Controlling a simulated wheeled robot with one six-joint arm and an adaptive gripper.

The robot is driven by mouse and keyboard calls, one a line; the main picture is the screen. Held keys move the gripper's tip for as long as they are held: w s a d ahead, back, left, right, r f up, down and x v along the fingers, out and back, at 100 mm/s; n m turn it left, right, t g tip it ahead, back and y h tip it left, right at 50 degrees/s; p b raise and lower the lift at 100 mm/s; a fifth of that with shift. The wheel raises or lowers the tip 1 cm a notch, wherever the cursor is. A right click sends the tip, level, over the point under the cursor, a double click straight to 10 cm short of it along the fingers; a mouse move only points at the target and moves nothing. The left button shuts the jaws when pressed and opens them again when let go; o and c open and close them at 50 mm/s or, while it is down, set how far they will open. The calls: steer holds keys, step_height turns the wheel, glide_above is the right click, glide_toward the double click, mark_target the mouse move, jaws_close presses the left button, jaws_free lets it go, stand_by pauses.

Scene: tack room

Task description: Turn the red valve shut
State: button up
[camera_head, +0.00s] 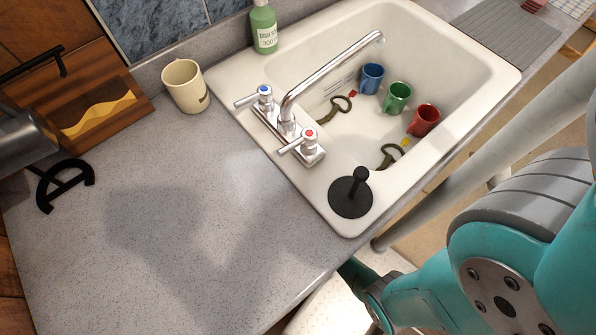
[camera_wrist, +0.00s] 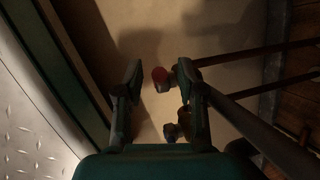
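My gripper (camera_wrist: 159,67) shows in the wrist view with its two dark fingers spread apart and nothing clasped between them. A small red knob (camera_wrist: 159,75) with a pale metal end, which looks like the red valve, shows in the gap between the fingers, closer to the right finger. I cannot tell how far beyond the fingertips it is or whether it touches the right finger. In the head view my gripper is hidden below the counter edge.
In the wrist view, a blue knob (camera_wrist: 170,132) sits nearer my palm, and dark pipes (camera_wrist: 255,52) run to the right. In the head view, the sink (camera_head: 509,72) has a faucet (camera_head: 333,69) with red-marked and blue-marked handles; mugs lie inside. The counter (camera_head: 170,235) is clear in front.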

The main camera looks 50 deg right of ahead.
steer(key=shift+w+a+f, duration=0.1)
steer(key=shift+a+f, duration=0.05)
steer(key=shift+f, duration=0.2)
jaws_close()
